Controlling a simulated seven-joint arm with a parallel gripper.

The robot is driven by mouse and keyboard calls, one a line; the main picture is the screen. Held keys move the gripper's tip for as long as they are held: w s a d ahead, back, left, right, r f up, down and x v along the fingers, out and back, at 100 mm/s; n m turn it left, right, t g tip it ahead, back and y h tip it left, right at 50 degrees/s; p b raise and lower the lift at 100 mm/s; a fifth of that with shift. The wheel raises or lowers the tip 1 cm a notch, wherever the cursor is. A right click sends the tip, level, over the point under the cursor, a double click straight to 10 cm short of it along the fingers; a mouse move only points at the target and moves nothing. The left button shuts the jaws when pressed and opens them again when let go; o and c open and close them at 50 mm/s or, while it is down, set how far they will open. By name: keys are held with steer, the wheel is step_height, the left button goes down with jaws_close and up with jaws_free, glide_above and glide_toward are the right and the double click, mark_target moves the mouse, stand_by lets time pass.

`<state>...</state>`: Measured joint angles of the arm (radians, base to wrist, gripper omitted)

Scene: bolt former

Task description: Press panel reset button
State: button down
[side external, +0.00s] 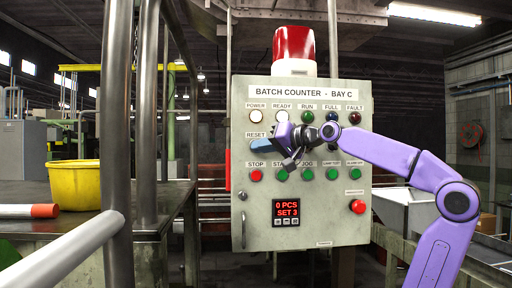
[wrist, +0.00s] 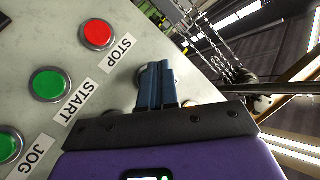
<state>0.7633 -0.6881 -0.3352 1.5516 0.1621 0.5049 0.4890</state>
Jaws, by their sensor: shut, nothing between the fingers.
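The grey control panel (side external: 300,235) is marked "BATCH COUNTER - BAY C" and carries rows of lamps and buttons. The RESET label (side external: 256,134) is at its left, above the red STOP button (side external: 255,175). My gripper (side external: 254,146) has its blue fingers just below that label, covering the reset button's place in the side view. In the wrist view my gripper (wrist: 160,66) is shut and empty, its fingers together. A round button rim (wrist: 141,75) shows partly behind the fingertips, beside the STOP button (wrist: 97,34). I cannot tell whether the fingertips touch it.
The green START button (wrist: 49,83) and JOG button (wrist: 8,146) lie along the same panel face. A red beacon (side external: 294,44) tops the panel. A counter display (side external: 286,208) reads "0 PCS SET 3". A yellow bucket (side external: 77,180) stands left, behind metal posts (side external: 116,120).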

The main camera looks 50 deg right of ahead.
steer(key=s+a, duration=0.4)
steer(key=shift+a, duration=0.15)
stand_by(0.4)
steer(key=shift+s, duration=0.1)
stand_by(0.7)
steer(key=s+a+f+n+g+y, duration=0.25)
steer(key=a+f+n+g, duration=0.35)
steer(key=f, duration=0.6)
steer(key=s+a+f+n+g+y, duration=0.2)
steer(key=s+a+f+n+g, duration=0.15)
steer(key=a+f, duration=0.6)
steer(key=s+d+f+n+g+h, duration=0.2)
steer(key=s+f+n, duration=0.3)
steer(key=s+f, duration=0.5)
steer(key=s+d+f+n+g+h, duration=0.2)
steer(key=s+f+n+g, duration=0.2)
steer(key=s+f, duration=0.6)
steer(key=shift+f+n+g, duration=0.35)
steer(key=shift+n, duration=0.4)
